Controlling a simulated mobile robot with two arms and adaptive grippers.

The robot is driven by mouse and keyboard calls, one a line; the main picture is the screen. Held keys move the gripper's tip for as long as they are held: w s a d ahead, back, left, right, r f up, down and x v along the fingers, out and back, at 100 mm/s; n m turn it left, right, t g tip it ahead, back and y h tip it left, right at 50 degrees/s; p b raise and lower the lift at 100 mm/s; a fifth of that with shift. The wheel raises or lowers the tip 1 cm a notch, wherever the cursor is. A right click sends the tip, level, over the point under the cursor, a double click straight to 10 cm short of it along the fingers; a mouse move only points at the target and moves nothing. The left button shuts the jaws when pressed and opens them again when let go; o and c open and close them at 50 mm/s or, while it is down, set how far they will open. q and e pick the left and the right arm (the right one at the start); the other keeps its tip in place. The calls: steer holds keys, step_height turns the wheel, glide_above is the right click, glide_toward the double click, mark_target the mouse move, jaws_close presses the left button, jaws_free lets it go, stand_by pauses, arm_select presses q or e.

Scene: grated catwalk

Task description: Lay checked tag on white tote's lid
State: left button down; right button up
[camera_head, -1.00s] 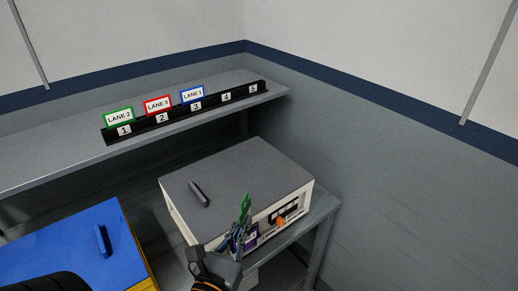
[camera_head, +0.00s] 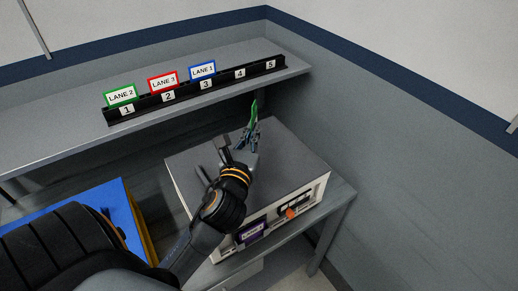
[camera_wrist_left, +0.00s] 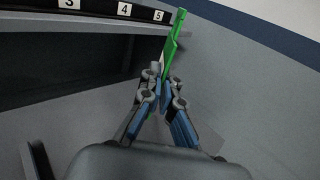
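My left gripper (camera_head: 247,140) is shut on a thin green tag (camera_head: 254,112) and holds it above the grey lid (camera_head: 290,158) of the white tote (camera_head: 320,190). In the left wrist view the green tag (camera_wrist_left: 173,45) stands nearly edge-on between the fingertips (camera_wrist_left: 161,88), so its face and any check mark cannot be read. The lid has a dark handle, partly hidden behind my left arm. The tote's front carries a purple label (camera_head: 252,232) and an orange piece (camera_head: 292,213). My right gripper is not in view.
A blue-lidded tote (camera_head: 125,210) stands at the left, partly covered by my arm. Behind is a grey shelf (camera_head: 60,140) with a black numbered rack (camera_head: 225,86) holding green, red and blue lane cards; slots 4 and 5 are empty. The lid's right part is clear.

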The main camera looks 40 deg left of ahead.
arm_select(q)
steer(key=w+f, duration=0.1)
steer(key=f, duration=0.1)
steer(key=w+a+f, duration=0.1)
steer(key=w+f, duration=0.1)
steer(key=f, duration=0.1)
steer(key=w+f, duration=0.1)
steer(key=f, duration=0.2)
steer(key=shift+w+a+f, duration=0.15)
steer(key=shift+w+f, duration=0.1)
steer(key=shift+f, duration=0.15)
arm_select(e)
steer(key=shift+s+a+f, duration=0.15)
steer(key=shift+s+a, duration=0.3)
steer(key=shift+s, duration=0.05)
arm_select(q)
steer(key=shift+b, duration=0.3)
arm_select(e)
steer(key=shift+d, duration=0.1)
arm_select(q)
steer(key=shift+f+b, duration=0.4)
steer(key=shift+f, duration=0.25)
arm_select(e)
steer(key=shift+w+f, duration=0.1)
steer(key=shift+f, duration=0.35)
arm_select(q)
steer(key=c, duration=2)
jaws_free()
steer(key=shift+c, duration=0.2)
